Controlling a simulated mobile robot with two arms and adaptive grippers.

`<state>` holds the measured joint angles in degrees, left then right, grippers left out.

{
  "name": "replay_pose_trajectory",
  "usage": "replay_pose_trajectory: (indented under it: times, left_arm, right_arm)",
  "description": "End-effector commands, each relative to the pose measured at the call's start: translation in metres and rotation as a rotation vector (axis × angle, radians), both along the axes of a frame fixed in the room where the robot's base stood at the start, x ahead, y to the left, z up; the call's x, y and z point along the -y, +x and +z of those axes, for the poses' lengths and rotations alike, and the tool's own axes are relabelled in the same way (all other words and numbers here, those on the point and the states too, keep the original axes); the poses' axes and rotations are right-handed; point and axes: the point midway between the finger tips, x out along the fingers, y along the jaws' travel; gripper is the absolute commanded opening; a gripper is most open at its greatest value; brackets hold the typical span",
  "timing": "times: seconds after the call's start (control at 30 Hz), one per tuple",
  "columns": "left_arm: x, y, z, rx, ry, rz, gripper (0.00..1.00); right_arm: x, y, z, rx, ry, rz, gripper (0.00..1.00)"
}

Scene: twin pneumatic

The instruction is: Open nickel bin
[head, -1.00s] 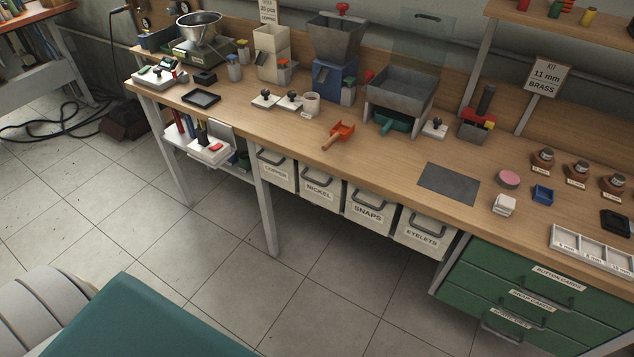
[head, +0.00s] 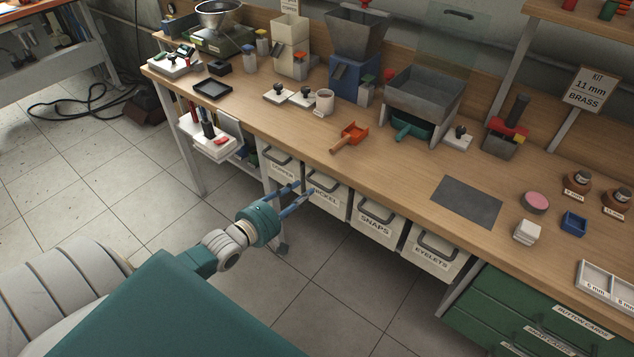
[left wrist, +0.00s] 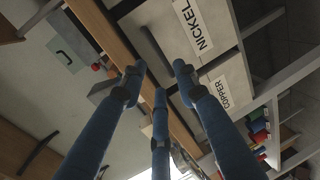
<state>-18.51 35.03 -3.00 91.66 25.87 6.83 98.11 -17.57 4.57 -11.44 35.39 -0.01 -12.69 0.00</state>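The nickel bin (head: 334,205) is a pale bin with a dark handle, hanging under the bench between the copper bin (head: 279,160) and the snaps bin (head: 374,222). Its front looks flush with theirs. My left gripper (head: 306,189) is in front of it, its blue fingers spread and empty, partly covering the NICKEL label. In the left wrist view the fingers (left wrist: 158,85) are apart, with the NICKEL label (left wrist: 193,25) and a dark handle bar (left wrist: 156,48) beyond them. I cannot tell whether a finger touches the bin. My right gripper is not in view.
The bench top (head: 400,175) overhangs the bins. The eyelets bin (head: 436,250) and green drawers (head: 530,310) are to the right. A bench leg (head: 268,190) and a low shelf (head: 215,150) are to the left. The tiled floor in front is clear.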

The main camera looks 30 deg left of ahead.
Motion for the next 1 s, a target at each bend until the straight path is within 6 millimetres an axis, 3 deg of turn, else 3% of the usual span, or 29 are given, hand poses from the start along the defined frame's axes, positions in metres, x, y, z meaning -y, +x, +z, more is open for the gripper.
replay_pose_trajectory:
  times: [0.2,0.4,0.83,1.0]
  left_arm:
    - [0.003,0.042,-0.008,0.003,0.003,0.000,0.31]
    - [0.005,0.067,-0.015,0.000,0.003,0.000,0.31]
    - [0.006,0.076,-0.017,-0.002,0.003,-0.001,0.31]
    - [0.006,0.076,-0.017,-0.002,0.003,0.000,0.00]
  right_arm:
    - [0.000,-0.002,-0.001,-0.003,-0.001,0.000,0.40]
    - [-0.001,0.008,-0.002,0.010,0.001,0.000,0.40]
    - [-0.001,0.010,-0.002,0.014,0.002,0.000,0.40]
    - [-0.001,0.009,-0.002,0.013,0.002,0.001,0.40]
